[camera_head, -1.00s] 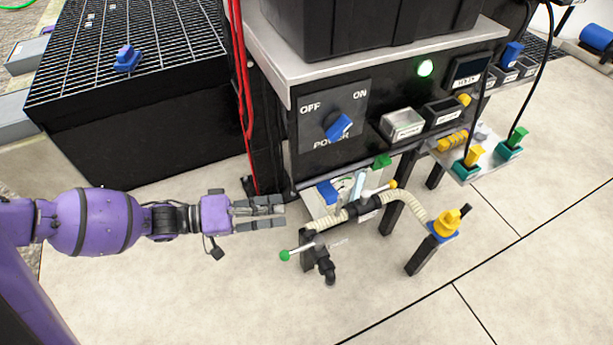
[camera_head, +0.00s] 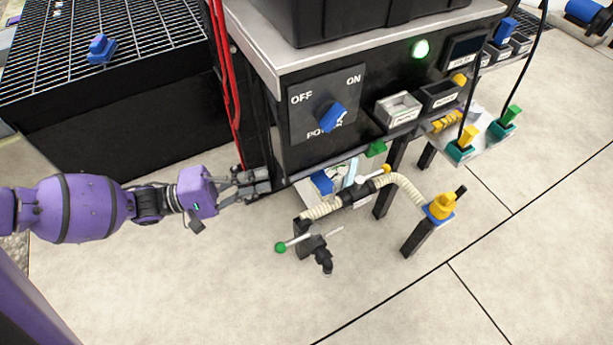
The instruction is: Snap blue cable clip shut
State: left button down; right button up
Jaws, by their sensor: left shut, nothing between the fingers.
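Several blue parts are in view, and I cannot tell for sure which one is the cable clip. One blue piece (camera_head: 321,183) sits low under the front of the black control box, beside a pale strip and a ribbed hose. Another blue part (camera_head: 508,28) stands at the upper right beside a black cable. A third blue part (camera_head: 102,48) lies on the black grating at the upper left. My left gripper (camera_head: 266,182) is shut and empty at the lower left corner of the control box, left of the low blue piece. My right gripper is not in view.
The control box (camera_head: 292,150) carries a blue power knob (camera_head: 331,116) and a lit green lamp (camera_head: 420,48). Red cables (camera_head: 228,90) hang left of it. A green-tipped lever (camera_head: 280,247) and a ribbed hose (camera_head: 407,187) are below.

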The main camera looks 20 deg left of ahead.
aim_at(323, 185)
pick_arm(q)
jog(key=w+d+r+b, duration=0.1)
jog(key=w+d+b, duration=0.1)
jog(key=d, duration=0.8)
jog(key=shift+w+r+b, duration=0.3)
jog(key=shift+w, duration=0.35)
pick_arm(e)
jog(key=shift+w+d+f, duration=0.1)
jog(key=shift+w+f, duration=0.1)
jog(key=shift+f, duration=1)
pick_arm(q)
jog(key=shift+d, duration=0.2)
jog(key=shift+n, duration=0.4)
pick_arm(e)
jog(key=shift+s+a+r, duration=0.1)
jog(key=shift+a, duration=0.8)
